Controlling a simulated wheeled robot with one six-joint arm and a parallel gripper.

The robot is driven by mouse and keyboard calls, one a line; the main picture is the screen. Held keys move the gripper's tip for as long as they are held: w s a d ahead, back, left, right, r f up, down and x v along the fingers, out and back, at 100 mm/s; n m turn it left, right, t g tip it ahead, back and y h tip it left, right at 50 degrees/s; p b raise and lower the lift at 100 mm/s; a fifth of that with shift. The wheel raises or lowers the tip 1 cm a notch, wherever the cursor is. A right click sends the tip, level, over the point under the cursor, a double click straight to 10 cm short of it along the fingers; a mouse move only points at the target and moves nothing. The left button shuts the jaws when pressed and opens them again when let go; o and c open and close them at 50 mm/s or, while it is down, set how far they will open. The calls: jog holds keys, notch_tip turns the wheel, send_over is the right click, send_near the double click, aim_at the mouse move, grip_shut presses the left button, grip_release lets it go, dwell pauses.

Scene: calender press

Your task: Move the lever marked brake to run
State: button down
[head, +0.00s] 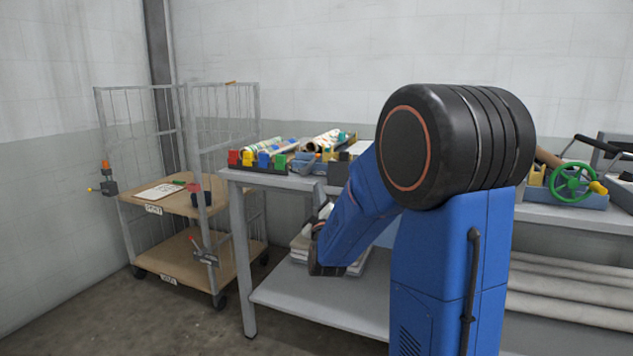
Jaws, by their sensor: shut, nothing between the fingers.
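No lever with a readable "brake" or "run" mark shows. A dark fitting (109,187) with an orange top and a yellow knob is on the cart's left post. I cannot read any marking on either. My blue arm reaches down and left in front of the bench. My gripper cannot be made out; the arm hides that area.
The cart (173,253) has two wooden shelves with small labels too small to read. A grey bench (240,176) carries coloured blocks and rolls. A green handwheel (573,183) stands on the right-hand bench. Open floor lies in front of the cart.

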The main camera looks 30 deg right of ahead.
aim_at(315, 160)
jog(key=x, duration=1.3)
jog(key=shift+d+r, duration=0.1)
jog(key=shift+d, duration=0.05)
